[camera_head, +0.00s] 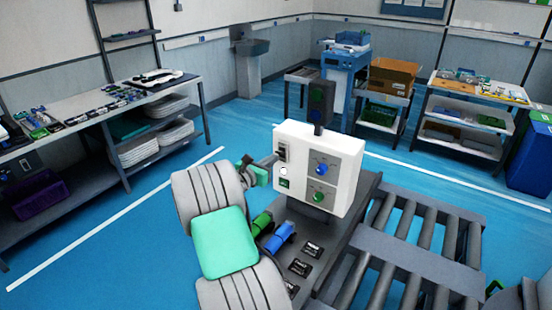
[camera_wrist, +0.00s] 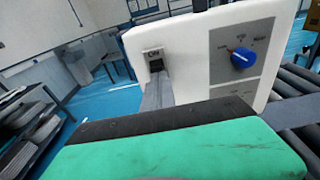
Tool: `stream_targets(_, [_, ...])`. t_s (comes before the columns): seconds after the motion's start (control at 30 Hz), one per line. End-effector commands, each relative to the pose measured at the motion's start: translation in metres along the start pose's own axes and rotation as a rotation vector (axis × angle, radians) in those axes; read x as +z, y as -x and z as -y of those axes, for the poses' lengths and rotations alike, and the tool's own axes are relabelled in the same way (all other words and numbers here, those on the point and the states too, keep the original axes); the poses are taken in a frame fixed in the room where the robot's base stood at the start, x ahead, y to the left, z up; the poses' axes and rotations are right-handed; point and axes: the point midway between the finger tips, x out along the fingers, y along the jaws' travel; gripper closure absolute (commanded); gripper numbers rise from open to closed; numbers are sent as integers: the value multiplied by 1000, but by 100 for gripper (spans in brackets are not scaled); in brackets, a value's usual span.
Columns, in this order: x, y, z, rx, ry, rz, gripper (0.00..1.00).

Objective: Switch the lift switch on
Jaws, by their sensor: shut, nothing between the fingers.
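A white control box (camera_head: 330,150) stands on the grey machine. A dark switch in a grey plate (camera_head: 282,151) sits at the upper left of its front; it also shows in the wrist view (camera_wrist: 153,53). The frames do not clearly show which way the switch is set. My gripper (camera_head: 270,161) is shut and empty, its narrow grey fingertips pointing at the switch. In the wrist view the fingers (camera_wrist: 157,92) reach the switch's lower part and partly hide it; I cannot tell whether they touch.
A blue knob (camera_head: 321,169) and a green knob (camera_head: 319,197) are on the box's grey panel, right of the switch. A white round button (camera_head: 283,171) lies below the switch. A roller conveyor (camera_head: 410,250) runs at right. Blue floor is open at left.

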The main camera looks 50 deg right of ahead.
Motion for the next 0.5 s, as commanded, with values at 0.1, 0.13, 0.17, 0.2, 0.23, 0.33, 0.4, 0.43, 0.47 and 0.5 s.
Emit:
stream_targets(0.1, [28, 25, -4, 11, 1, -1, 100])
stream_targets(0.13, [32, 30, -4, 12, 2, -1, 100])
stream_targets(0.17, [35, 34, -4, 12, 2, -1, 100])
stream_targets(0.2, [39, 40, -4, 14, 1, -1, 100])
stream_targets(0.23, [40, 44, -4, 14, 0, 0, 100])
stream_targets(0.33, [45, 53, -4, 14, -1, -1, 100])
stream_targets(0.4, [47, 57, -4, 14, 0, -1, 100])
stream_targets(0.43, [47, 58, -4, 14, 0, -1, 100])
stream_targets(0.47, [48, 58, -4, 14, 0, -1, 100])
stream_targets(0.5, [48, 58, -4, 14, -1, -1, 100])
